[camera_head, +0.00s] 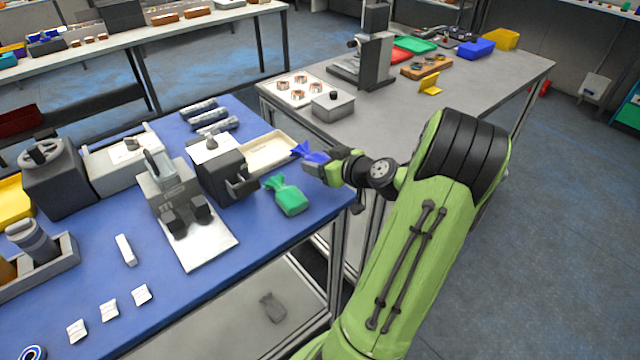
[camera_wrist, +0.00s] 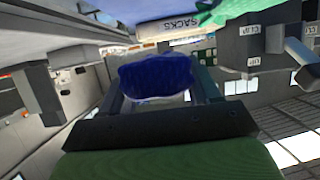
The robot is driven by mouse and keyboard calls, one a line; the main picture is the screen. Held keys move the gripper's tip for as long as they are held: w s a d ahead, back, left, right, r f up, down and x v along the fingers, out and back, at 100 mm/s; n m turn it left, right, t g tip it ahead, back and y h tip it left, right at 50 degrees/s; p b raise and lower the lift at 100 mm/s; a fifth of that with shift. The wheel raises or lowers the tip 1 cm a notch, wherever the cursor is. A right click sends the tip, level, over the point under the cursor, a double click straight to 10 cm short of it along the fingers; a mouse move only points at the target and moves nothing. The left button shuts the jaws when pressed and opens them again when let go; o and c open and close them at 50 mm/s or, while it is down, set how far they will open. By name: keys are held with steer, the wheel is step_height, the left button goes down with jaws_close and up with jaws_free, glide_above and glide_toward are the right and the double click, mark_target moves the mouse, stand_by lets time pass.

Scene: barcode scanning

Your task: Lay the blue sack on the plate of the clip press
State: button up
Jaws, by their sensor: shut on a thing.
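The blue sack (camera_head: 309,153) is pinched in my gripper (camera_head: 325,165), beside the right end of the cream tray. Its blue body (camera_wrist: 155,75) shows between the two fingers in the wrist view; its far side is hidden. A grey machine with CLIP labels (camera_wrist: 250,45) stands at the right of the wrist view. In the head view, a dark grey machine with a jaw (camera_head: 222,175) stands left of the tray. Left of that is a press with a bare pale plate (camera_head: 206,248). I cannot read either machine's label there.
A green sack (camera_head: 288,197) lies on the blue table (camera_head: 255,235) in front of the cream tray (camera_head: 285,142); the wrist view shows SACKS on the tray (camera_wrist: 163,23). Several dark rolls (camera_head: 215,125) lie behind. A grey bench (camera_head: 370,105) stands at the right.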

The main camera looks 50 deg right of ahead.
mark_target(322, 188)
step_height(322, 188, down, 6)
steer(key=shift+r+b, duration=0.25)
steer(key=shift+b, duration=0.6)
steer(key=shift+f, duration=0.15)
steer(key=o, duration=1.2)
steer(key=shift+c, duration=0.2)
steer(key=shift+s+r+p, duration=0.2)
steer(key=shift+s+p, duration=0.2)
steer(key=v, duration=1.5)
steer(key=shift+d+p, duration=0.2)
steer(key=shift+p, duration=0.25)
